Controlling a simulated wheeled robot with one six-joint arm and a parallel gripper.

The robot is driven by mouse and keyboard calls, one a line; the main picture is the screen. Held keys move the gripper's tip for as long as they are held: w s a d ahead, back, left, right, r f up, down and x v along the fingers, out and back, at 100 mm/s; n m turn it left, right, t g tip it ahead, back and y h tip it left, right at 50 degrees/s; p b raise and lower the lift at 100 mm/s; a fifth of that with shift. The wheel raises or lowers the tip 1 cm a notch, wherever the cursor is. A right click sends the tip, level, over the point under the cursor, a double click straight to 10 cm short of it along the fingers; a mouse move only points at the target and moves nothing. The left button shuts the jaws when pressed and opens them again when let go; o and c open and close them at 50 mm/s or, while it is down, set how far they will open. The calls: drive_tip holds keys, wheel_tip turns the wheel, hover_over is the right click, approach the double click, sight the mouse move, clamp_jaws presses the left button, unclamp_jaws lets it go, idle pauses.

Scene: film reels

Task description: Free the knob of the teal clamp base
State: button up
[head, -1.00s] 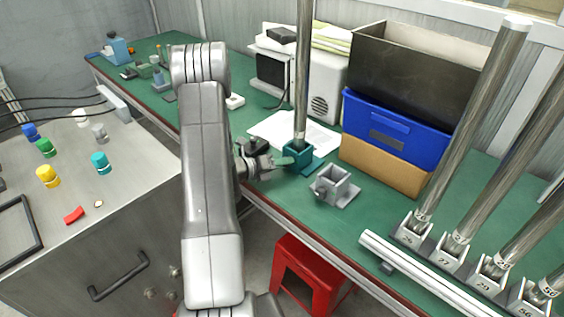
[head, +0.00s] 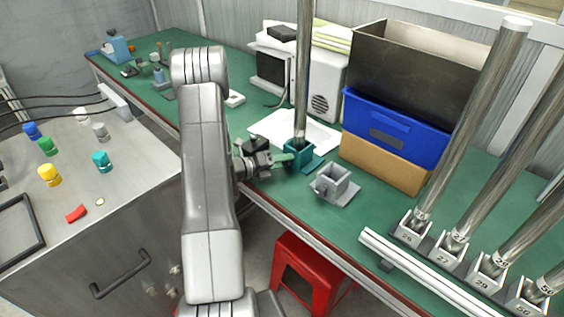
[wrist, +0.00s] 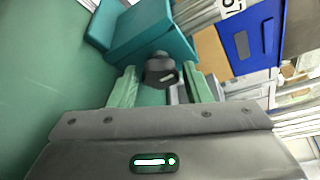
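The teal clamp base (head: 299,156) stands on the green bench with a tall metal pole (head: 302,70) upright in it. In the wrist view the teal base (wrist: 152,32) fills the upper middle, and its dark knob (wrist: 162,70) faces me. My gripper (head: 279,160) is at the left side of the base. In the wrist view my gripper (wrist: 161,88) is open. Its two green fingers lie on either side of the knob with visible gaps, so it does not grip it. In the head view the knob is hidden by my fingers.
A grey clamp base (head: 335,184) stands empty just right of the teal one. A blue bin (head: 393,130) is behind on the right. Several poles stand in numbered holders at the far right. A white paper (head: 270,128) lies behind the teal base.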

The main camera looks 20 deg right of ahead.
drive_tip(key=shift+o, duration=1)
wheel_tip(320, 180, up, 10)
